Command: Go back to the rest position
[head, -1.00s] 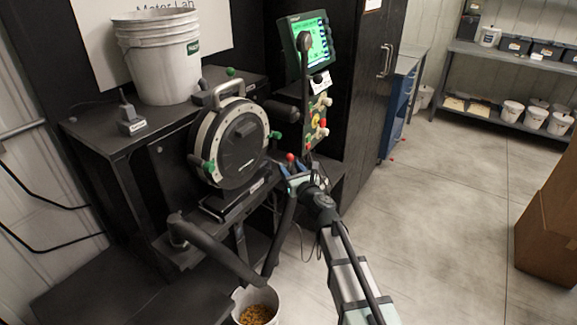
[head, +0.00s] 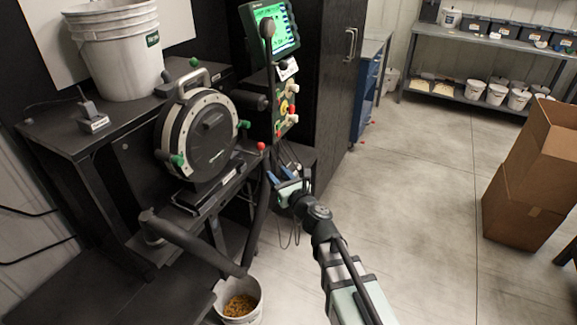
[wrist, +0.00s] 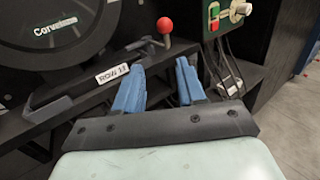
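My gripper (head: 284,178) is out in front of the seed meter stand, near the red-knobbed lever (head: 261,146). In the wrist view, its two blue fingers (wrist: 158,88) stand apart with nothing between them. The red knob (wrist: 165,26) shows beyond and above the fingers, apart from them. The round seed meter (head: 205,140) with green knobs sits on its stand to the left of my gripper. Its dark face also shows at the upper left of the wrist view (wrist: 50,25).
A white bucket of yellow seed (head: 239,300) stands on the floor below the dark tube. A green-screen monitor (head: 271,28) and a control panel (head: 286,108) are behind my gripper. Cardboard boxes (head: 530,175) stand at the right. The floor between is clear.

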